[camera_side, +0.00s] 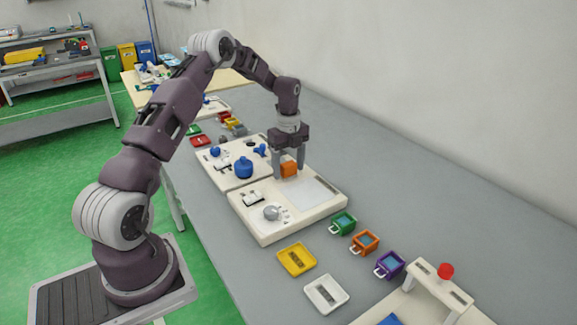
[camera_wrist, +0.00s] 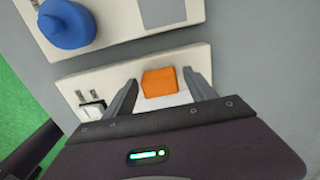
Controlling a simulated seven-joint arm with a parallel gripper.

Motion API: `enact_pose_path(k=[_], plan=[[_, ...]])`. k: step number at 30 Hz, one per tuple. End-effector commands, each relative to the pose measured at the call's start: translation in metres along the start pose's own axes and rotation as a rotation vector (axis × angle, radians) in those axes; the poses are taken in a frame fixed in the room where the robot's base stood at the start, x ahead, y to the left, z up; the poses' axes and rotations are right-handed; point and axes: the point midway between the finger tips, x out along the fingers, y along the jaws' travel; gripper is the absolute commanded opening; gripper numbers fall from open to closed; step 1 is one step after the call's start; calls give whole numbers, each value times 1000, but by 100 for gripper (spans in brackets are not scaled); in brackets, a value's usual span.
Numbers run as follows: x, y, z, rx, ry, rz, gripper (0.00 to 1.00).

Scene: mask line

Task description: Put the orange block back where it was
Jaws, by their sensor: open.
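The orange block (camera_side: 289,169) sits on the far part of a cream board (camera_side: 282,232), near its back edge. My gripper (camera_side: 289,174) points down over the block, with its fingers on either side of it. In the wrist view the orange block (camera_wrist: 159,82) shows between the two open fingers of my gripper (camera_wrist: 160,95), with gaps to both sides. A pale panel (camera_side: 302,191) lies on the board beside the block. The wrist view shows the block's top and one side; its base is partly unclear.
A second cream board (camera_side: 222,179) with a blue knob-like piece (camera_side: 243,168) stands just behind. Green (camera_side: 343,223), orange (camera_side: 364,243) and purple (camera_side: 389,265) cups stand to the right. Yellow (camera_side: 297,260) and white (camera_side: 326,294) trays lie in front. A wall runs along the back.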

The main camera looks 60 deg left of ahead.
Motion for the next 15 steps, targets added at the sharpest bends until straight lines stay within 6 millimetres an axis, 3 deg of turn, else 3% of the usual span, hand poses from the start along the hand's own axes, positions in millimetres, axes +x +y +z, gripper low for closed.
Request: enact_pose_path(k=[5, 15], plan=[[-12, 0, 0, 0, -1, -2, 65], [-99, -1, 0, -1, -2, -3, 65]])
